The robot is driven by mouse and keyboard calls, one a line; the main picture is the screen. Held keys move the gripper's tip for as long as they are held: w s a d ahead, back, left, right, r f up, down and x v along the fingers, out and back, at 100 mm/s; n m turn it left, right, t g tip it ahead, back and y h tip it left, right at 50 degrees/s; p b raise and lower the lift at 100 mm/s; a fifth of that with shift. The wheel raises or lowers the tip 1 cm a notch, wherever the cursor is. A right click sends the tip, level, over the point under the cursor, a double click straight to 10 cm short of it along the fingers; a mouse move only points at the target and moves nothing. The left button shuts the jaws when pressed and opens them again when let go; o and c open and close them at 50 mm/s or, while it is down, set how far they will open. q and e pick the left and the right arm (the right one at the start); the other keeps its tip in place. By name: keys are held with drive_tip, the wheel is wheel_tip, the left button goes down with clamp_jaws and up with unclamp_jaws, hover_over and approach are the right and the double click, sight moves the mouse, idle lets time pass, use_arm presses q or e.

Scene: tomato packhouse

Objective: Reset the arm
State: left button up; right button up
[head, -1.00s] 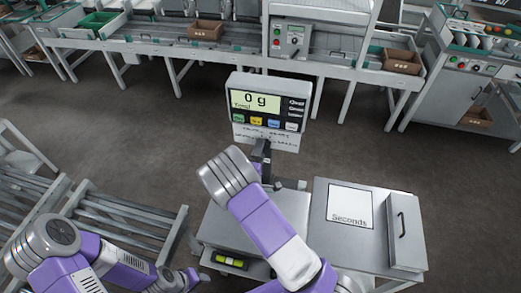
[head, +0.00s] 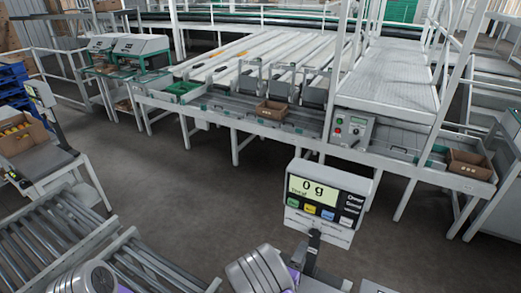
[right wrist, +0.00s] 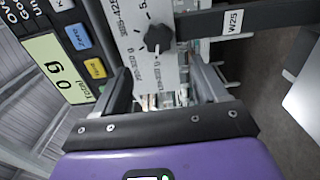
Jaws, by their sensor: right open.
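My right arm (head: 258,271) shows at the bottom of the head view as a grey and purple link beside the scale's post. My right gripper (right wrist: 163,80) is open in the right wrist view, with nothing seen held between its two fingers. Past its fingertips are a pale plate with a black knob (right wrist: 160,37) and a dark bar with a W25 tag (right wrist: 233,22). My left arm (head: 84,278) shows only as a grey link at the lower left edge of the head view; its gripper is out of view.
A scale display (head: 326,202) reading 0 g stands close to my right arm; it also shows, turned sideways, in the right wrist view (right wrist: 62,68). Roller conveyors (head: 60,245) lie at lower left. A sorting line with cardboard boxes (head: 271,110) runs behind. Open floor lies between.

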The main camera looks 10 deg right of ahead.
drive_tip(key=s+f+m+g+y, duration=0.2)
drive_tip(key=f, duration=0.4)
drive_tip(key=s+a+f+m+g+y, duration=0.1)
drive_tip(key=s+f+m+g+y, duration=0.1)
drive_tip(key=f, duration=0.4)
drive_tip(key=s+f+m+g+y, duration=0.2)
drive_tip(key=s+f+g+y, duration=0.1)
drive_tip(key=f, duration=0.3)
drive_tip(key=shift+s+a+f+m+g, duration=0.1)
drive_tip(key=shift+s+a+m+g, duration=0.1)
drive_tip(key=shift+s, duration=0.2)
drive_tip(key=shift+s+a+f+m+g, duration=0.1)
drive_tip(key=shift+s+a+m, duration=0.1)
drive_tip(key=shift+s, duration=0.15)
drive_tip(key=s+a+f+m+g+y, duration=0.1)
drive_tip(key=s, duration=0.1)
drive_tip(key=s+a+f+m+g+y, duration=0.1)
drive_tip(key=s+a+y, duration=0.1)
drive_tip(key=s, duration=0.1)
drive_tip(key=s+a+f+m+g+y, duration=0.1)
drive_tip(key=s, duration=0.1)
drive_tip(key=shift+s+a+f+m+y, duration=0.2)
drive_tip(key=shift+a+m+y, duration=0.1)
drive_tip(key=shift+a+m, duration=0.1)
drive_tip(key=s+a+r+m+g+y, duration=0.1)
drive_tip(key=s+a+m+g+y, duration=0.1)
drive_tip(key=s, duration=0.4)
drive_tip(key=shift+s+a+m+g+y, duration=0.35)
drive_tip(key=shift+a+g+y, duration=0.3)
drive_tip(key=shift+a, duration=0.55)
